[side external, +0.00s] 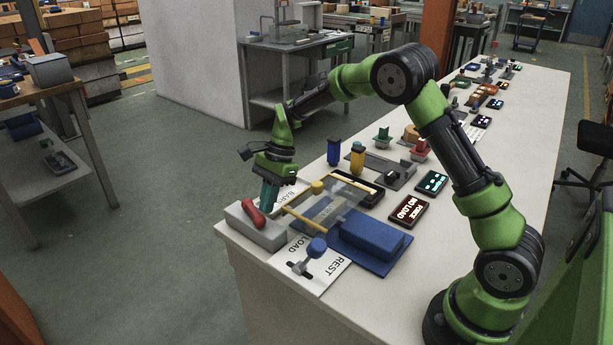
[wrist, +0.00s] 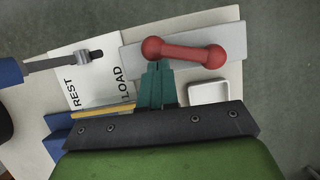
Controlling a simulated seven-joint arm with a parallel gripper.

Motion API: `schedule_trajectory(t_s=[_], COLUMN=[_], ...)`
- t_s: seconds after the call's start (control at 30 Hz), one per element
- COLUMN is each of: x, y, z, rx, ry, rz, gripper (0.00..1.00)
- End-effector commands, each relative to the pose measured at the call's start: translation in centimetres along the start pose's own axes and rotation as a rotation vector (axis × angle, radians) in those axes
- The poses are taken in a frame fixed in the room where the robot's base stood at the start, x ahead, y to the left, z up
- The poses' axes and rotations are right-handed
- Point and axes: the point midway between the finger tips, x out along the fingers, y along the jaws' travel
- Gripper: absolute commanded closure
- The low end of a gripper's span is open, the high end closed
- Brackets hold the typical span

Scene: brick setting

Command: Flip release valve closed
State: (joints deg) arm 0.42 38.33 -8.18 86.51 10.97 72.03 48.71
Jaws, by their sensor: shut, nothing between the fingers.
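The release valve appears to be the red handle (side external: 252,213), a bar with rounded ends, on a grey block (side external: 268,238) at the near left corner of the bench. In the wrist view the red handle (wrist: 185,53) lies across the grey block (wrist: 135,58). My gripper (side external: 267,207) has teal fingers and points down just behind the handle. In the wrist view my gripper (wrist: 158,66) is shut and empty, its tips close to the handle's left half. I cannot tell whether they touch it.
Beside the block are a clear plate (side external: 322,210) with yellow rods, a blue block (side external: 372,234), and a blue-knobbed lever (side external: 316,246) on a card reading REST and LOAD. A screen (side external: 409,210) reads "NO LOAD". A white square tray (wrist: 208,92) sits near the fingers.

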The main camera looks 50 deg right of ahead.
Motion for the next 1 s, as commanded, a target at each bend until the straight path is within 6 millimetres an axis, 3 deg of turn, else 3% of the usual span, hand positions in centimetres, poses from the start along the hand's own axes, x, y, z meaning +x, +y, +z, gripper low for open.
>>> schedule_trajectory(t_s=[0.8,1.0], x=[1.2,1.4], y=[0.9,0.7], z=[2.7,3.2], rx=[0.715,0.730], ry=[0.002,0.001], rz=[-0.285,-0.289], gripper=[1.00,1.00])
